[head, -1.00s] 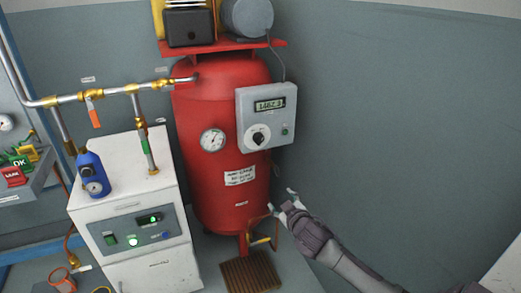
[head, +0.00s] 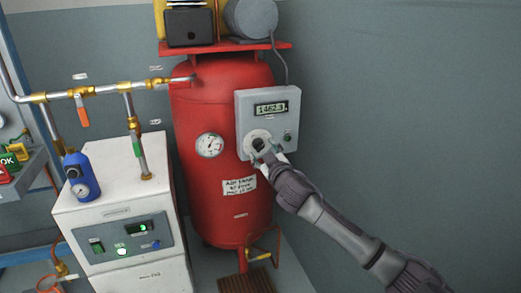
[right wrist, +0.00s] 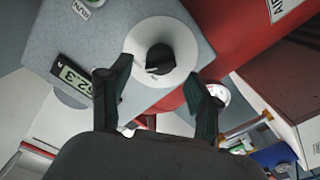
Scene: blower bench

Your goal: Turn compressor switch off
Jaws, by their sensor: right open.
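The compressor is a red upright tank (head: 212,184) with a grey control box (head: 268,103) on its right side. The box has a digital display (head: 270,109) and a black rotary switch (head: 258,145) on a round pale plate. In the right wrist view the black switch knob (right wrist: 159,58) sits just ahead of my fingertips, roughly between them. My right gripper (head: 267,160) is open at the lower edge of the box, close to the switch; it also shows in the right wrist view (right wrist: 160,90). I cannot tell whether a finger touches the knob. My left gripper is out of view.
A white cabinet (head: 90,205) with lit controls and a blue filter (head: 82,176) stand left of the tank. Metal pipes with an orange-handled valve (head: 83,114) run along the wall. The right wall (head: 420,110) is bare.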

